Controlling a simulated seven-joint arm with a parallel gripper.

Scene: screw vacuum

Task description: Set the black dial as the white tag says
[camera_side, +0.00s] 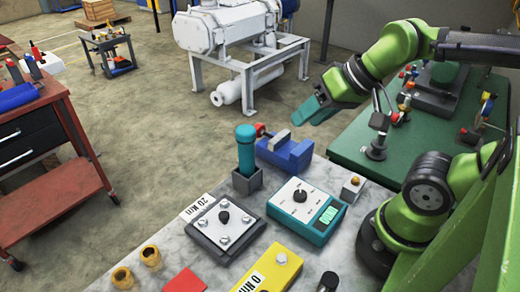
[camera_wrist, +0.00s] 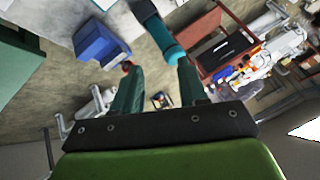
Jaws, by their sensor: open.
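The black dial (camera_side: 300,195) sits on the pale face of a teal box (camera_side: 318,232) on the grey bench, with a small green display (camera_side: 328,215) beside it; the reading is too small to tell. A white tag (camera_side: 198,207) at a dark bolted plate (camera_side: 226,225) seems to read 20 Nm, seen upside down. Another white tag (camera_side: 250,283) lies on a yellow plate (camera_side: 285,268), partly cut off. My gripper (camera_side: 312,112) is raised beyond the bench's far edge, away from the dial. In the wrist view its fingers (camera_wrist: 158,67) are apart and empty.
A teal cylindrical tool (camera_side: 246,150) stands upright in a grey holder (camera_side: 247,181), which also shows in the wrist view (camera_wrist: 165,35). A blue vise (camera_side: 290,152) stands beside it. Brass sockets (camera_side: 150,256) and a red block (camera_side: 185,281) lie near the front.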

